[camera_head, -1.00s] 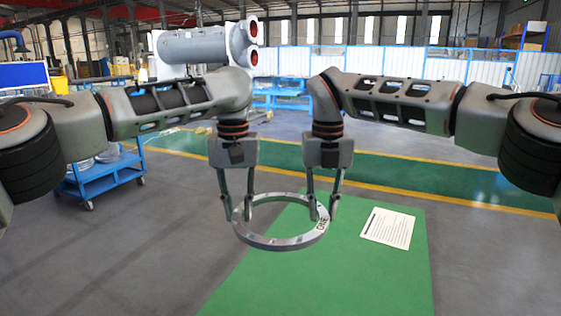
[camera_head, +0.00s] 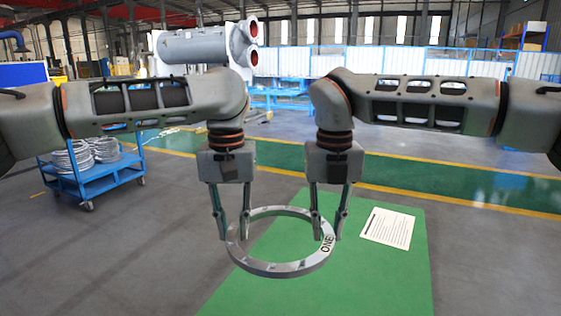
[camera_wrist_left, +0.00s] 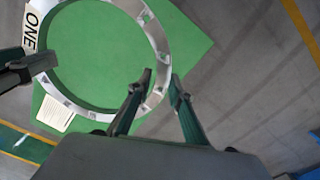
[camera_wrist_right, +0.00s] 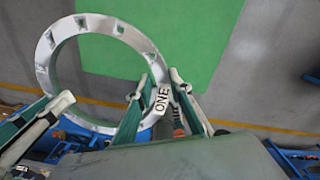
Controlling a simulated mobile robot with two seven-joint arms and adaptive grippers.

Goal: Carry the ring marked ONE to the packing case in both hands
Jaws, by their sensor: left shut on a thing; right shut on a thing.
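The ring (camera_head: 283,268) is a flat grey metal hoop marked ONE on its right side. It hangs level in the air between my two grippers, above the green mat. My left gripper (camera_head: 234,234) is shut on its left rim. My right gripper (camera_head: 328,232) is shut on its right rim, close to the ONE label. In the left wrist view the ring (camera_wrist_left: 66,92) passes between the left fingers. In the right wrist view the ring (camera_wrist_right: 60,107) runs to the right fingers at the label. I see no packing case that I can make out.
The green mat (camera_head: 370,285) lies on the grey floor with a printed sheet (camera_head: 388,228) on it. A blue cart (camera_head: 95,178) with metal coils stands at the left. A large grey flanged cylinder (camera_head: 195,47) stands behind.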

